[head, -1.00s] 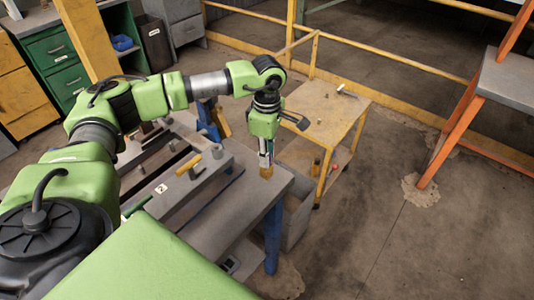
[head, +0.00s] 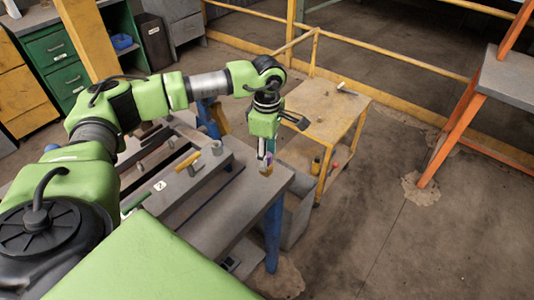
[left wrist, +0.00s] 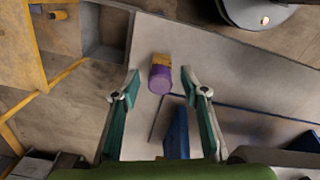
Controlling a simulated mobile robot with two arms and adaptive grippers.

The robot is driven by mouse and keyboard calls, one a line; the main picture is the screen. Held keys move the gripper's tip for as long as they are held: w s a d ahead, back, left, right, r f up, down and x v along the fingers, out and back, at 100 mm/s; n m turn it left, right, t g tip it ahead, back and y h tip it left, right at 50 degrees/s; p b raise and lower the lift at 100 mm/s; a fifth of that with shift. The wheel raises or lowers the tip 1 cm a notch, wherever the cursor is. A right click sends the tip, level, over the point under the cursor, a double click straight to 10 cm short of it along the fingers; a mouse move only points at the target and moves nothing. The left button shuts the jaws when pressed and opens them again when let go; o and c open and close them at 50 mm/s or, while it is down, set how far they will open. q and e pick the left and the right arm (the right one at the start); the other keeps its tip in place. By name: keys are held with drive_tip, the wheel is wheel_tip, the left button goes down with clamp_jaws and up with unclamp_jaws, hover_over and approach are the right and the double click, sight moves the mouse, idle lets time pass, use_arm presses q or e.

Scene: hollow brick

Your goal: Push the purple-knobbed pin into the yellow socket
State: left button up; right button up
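The purple knob of the pin (left wrist: 159,80) shows in the left wrist view, with the yellow socket (left wrist: 161,60) directly behind it. How deep the pin sits cannot be told. My left gripper's two fingers (left wrist: 158,84) stand wide apart in the wrist view, one each side of the knob, with gaps between. They hold nothing. My right gripper is in neither view.
The grey worktable (head: 240,222) carries a yellow-handled tool (head: 188,161) and a grey cylinder (head: 216,147). A yellow cart (head: 325,112) with a hammer (head: 345,88) stands beyond. A grey bin (head: 297,212) stands beside the table.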

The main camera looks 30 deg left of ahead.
use_arm(q)
wheel_tip(320, 180, up, 12)
idle(0.5)
drive_tip(key=shift+d+f, duration=0.1)
idle(0.4)
